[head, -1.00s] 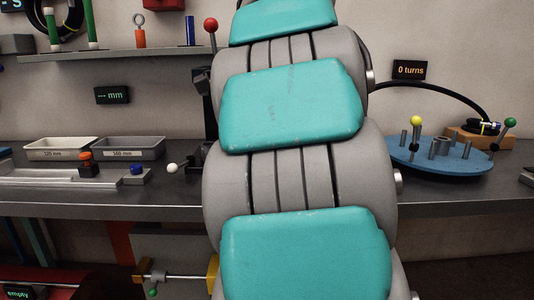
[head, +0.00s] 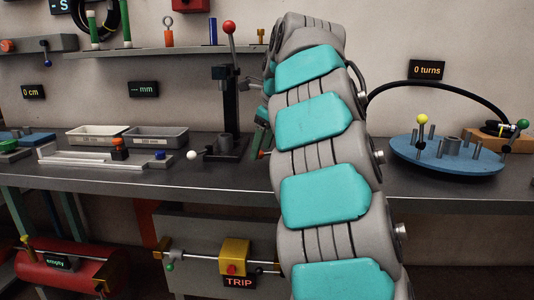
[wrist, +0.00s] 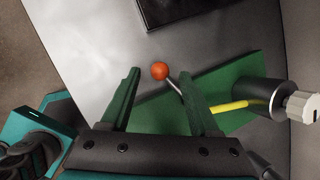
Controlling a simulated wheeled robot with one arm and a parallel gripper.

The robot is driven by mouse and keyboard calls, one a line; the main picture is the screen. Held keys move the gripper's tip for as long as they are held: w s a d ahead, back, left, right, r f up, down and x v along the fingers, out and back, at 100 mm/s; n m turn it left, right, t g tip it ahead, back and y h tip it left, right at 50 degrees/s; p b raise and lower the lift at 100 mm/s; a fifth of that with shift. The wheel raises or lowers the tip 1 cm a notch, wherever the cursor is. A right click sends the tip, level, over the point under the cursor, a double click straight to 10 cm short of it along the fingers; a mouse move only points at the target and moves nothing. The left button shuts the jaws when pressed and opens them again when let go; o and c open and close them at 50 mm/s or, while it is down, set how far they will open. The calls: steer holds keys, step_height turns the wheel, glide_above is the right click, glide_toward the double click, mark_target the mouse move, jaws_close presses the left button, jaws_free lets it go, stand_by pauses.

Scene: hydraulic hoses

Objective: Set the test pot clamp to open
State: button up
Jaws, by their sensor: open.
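In the wrist view a lever with an orange ball knob (wrist: 160,71) on a thin metal rod stands over a green plate (wrist: 240,75). It looks like the clamp handle; no label shows. I cannot tell how far the knob is below the tips. In the head view my arm hides most of this spot; a small orange tip (head: 262,154) shows beside it.
A black press with a red-ball lever (head: 229,28) stands left of my arm on the grey bench (head: 200,181). A blue round plate with pegs (head: 452,158) is on the right. Two trays (head: 155,131) and a metal slide stand left. A dark-edged panel (wrist: 180,10) is at the wrist view's top.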

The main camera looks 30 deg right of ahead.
steer(key=shift+w+f, duration=0.3)
steer(key=shift+f, duration=0.25)
jaws_close()
stand_by(1.2)
